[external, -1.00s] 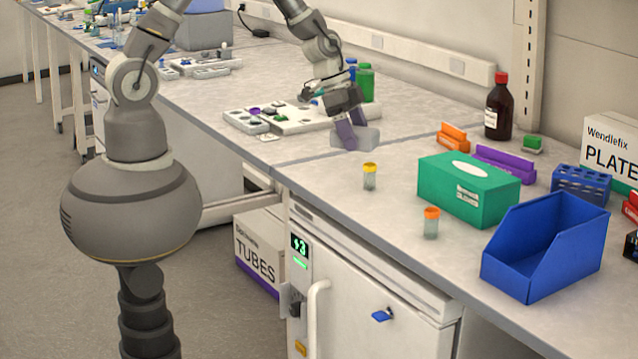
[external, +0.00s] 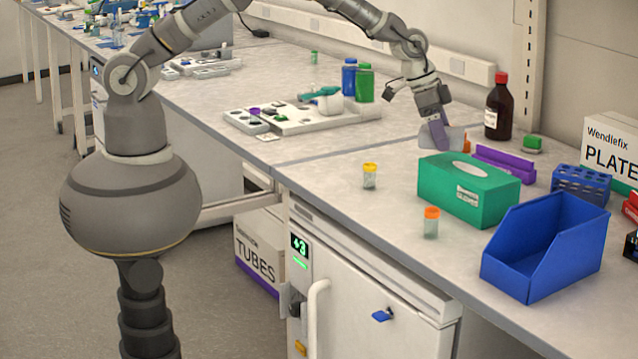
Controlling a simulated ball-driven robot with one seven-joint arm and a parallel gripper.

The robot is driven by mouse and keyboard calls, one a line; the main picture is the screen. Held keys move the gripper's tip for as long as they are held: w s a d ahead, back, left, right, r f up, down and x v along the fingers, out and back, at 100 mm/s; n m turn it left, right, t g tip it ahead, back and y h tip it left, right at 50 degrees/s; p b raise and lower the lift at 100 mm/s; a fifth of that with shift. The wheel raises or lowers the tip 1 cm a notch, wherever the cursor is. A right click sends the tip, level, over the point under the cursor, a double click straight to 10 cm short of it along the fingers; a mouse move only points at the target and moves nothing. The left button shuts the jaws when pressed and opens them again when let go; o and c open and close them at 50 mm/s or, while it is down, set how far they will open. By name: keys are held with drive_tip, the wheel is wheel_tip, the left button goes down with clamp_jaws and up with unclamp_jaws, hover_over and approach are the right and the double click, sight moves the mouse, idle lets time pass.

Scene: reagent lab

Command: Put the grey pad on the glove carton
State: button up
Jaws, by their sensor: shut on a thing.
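The grey pad (external: 456,139) is held in my gripper (external: 438,138), whose purple fingers are shut on it. The pad is behind the glove carton, near its far left corner, and appears raised above the bench. The glove carton (external: 452,188) is a green box with a white oval opening on top and a white label on its side. It stands on the bench right of centre, and its top is bare. Part of the pad is hidden by the fingers.
A purple rack (external: 504,163) and a partly hidden orange item stand behind the carton. A brown bottle (external: 498,108) stands at the back. A blue bin (external: 545,250) is at the front right. Two small vials, orange-capped (external: 431,223) and yellow-capped (external: 370,176), stand left of the carton.

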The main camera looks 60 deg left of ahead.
drive_tip(key=shift+w+d, duration=0.15)
drive_tip(key=shift+w, duration=0.05)
drive_tip(key=shift+f+b, duration=0.4)
drive_tip(key=shift+f, duration=1.35)
drive_tip(key=shift+f, duration=0.15)
drive_tip(key=o, duration=1)
drive_tip(key=shift+r, duration=0.3)
drive_tip(key=p+v, duration=0.1)
drive_tip(key=v, duration=1.1)
drive_tip(key=shift+f+p, duration=0.1)
drive_tip(key=shift+p, duration=0.3)
